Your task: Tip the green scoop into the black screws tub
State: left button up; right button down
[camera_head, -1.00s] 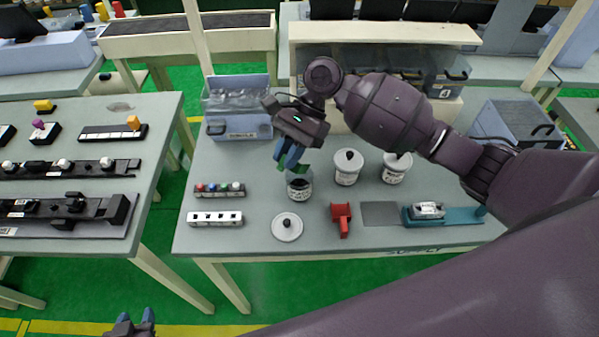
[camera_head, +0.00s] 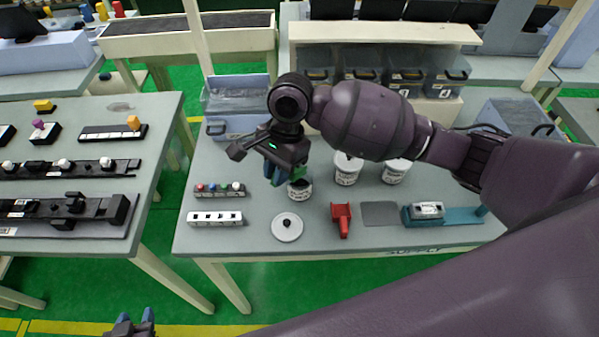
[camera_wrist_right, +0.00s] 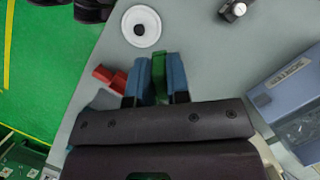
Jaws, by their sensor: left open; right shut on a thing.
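My right gripper (camera_head: 280,175) is shut on the green scoop (camera_head: 298,172), close above an open tub (camera_head: 300,191) with a white label and dark inside. The gripper partly hides the tub's mouth, and the scoop's bowl cannot be made out. In the right wrist view, the green scoop (camera_wrist_right: 159,72) shows between the blue fingers of the gripper (camera_wrist_right: 157,75); the tub does not show there. A round white lid with a black knob (camera_head: 287,227) lies on the table in front of the tub. My left gripper (camera_head: 135,321) is open and empty at the bottom edge, away from the table.
Two lidded white tubs (camera_head: 347,170) (camera_head: 396,171) stand right of the open tub. A red scoop-like piece (camera_head: 341,219), a grey mat (camera_head: 381,213) and a teal fixture (camera_head: 460,215) lie at front right. Two racks (camera_head: 219,190) (camera_head: 215,219) lie left. A blue-grey bin (camera_head: 240,126) stands behind.

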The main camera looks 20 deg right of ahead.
jog(key=shift+r+t+h, duration=1)
jog(key=shift+r+h, duration=0.5)
jog(key=shift+r, duration=0.55)
